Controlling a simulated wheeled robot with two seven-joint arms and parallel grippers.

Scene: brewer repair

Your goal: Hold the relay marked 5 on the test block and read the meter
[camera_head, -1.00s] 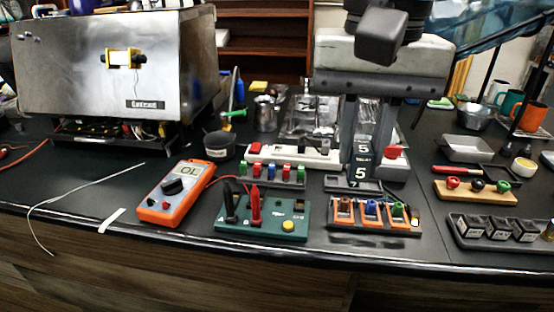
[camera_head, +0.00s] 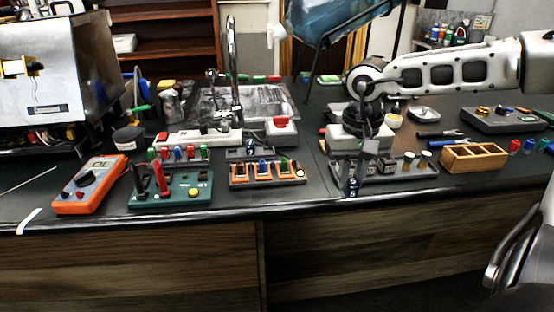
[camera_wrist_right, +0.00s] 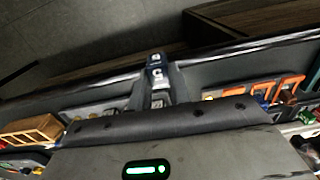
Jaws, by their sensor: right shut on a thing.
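My right gripper (camera_head: 355,178) is shut on a dark relay marked 5 (camera_head: 351,188), held at the bench's front edge, left of the tray of dark relays. The relay's 5 also shows between the fingers in the right wrist view (camera_wrist_right: 157,72). The green test block (camera_head: 185,196) lies to the left, apart from the relay, with a black and a red probe standing in it and a yellow button. The orange meter (camera_head: 90,187) lies left of the block; its small display seems to read OL. My left gripper is out of view.
A rack with orange holders (camera_head: 266,180) lies between the test block and my right gripper. The tray of dark relays (camera_head: 415,171) and a wooden box (camera_head: 473,157) are to the right. A sink (camera_head: 270,100) with a tall tap is behind.

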